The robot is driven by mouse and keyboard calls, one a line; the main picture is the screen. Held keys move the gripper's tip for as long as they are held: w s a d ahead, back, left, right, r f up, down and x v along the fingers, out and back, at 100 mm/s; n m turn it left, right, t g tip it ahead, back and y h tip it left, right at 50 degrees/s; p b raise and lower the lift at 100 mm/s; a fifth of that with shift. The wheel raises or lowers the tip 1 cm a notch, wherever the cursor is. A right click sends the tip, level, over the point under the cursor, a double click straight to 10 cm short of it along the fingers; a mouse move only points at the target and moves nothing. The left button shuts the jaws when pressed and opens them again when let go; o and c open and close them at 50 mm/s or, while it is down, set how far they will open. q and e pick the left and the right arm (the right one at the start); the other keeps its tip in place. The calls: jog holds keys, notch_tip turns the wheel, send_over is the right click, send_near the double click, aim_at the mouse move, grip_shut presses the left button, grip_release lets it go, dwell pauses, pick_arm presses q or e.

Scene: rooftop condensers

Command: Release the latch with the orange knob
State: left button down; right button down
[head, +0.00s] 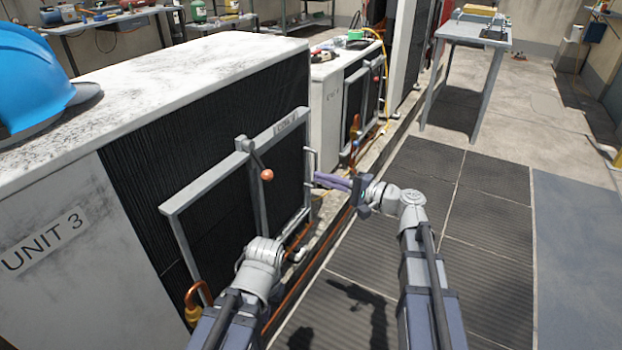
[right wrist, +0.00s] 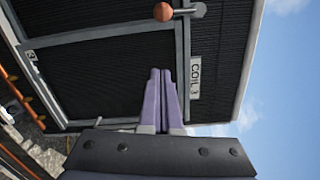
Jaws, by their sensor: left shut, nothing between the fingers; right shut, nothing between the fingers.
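The latch (head: 254,158) is a grey lever on the coil guard frame of the Unit 3 condenser, with a round orange knob (head: 267,175) at its lower end. In the right wrist view the orange knob (right wrist: 163,12) is at the top edge, on the short lever. My right gripper (head: 320,179) is shut and empty, to the right of the knob by the frame's right edge. Its purple fingers (right wrist: 160,75) lie together, apart from the knob.
The guard frame (head: 205,182) carries a coil label plate (right wrist: 195,75). A blue hard hat (head: 35,75) sits on the Unit 3 cabinet (head: 150,65). Copper pipes run along the cabinet's foot. A table (head: 475,32) stands at the back right. The walkway mats (head: 490,215) are clear.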

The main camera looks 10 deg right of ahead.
aim_at(259, 162)
pick_arm(q)
jog(key=shift+r+p, duration=0.4)
jog(key=shift+p, duration=0.05)
pick_arm(e)
jog(key=w+a, duration=0.1)
jog(key=a, duration=0.9)
jog(key=shift+w+r, duration=0.4)
jog(key=shift+w, duration=0.1)
pick_arm(q)
jog(key=shift+s, duration=0.15)
pick_arm(e)
jog(key=shift+f, duration=0.1)
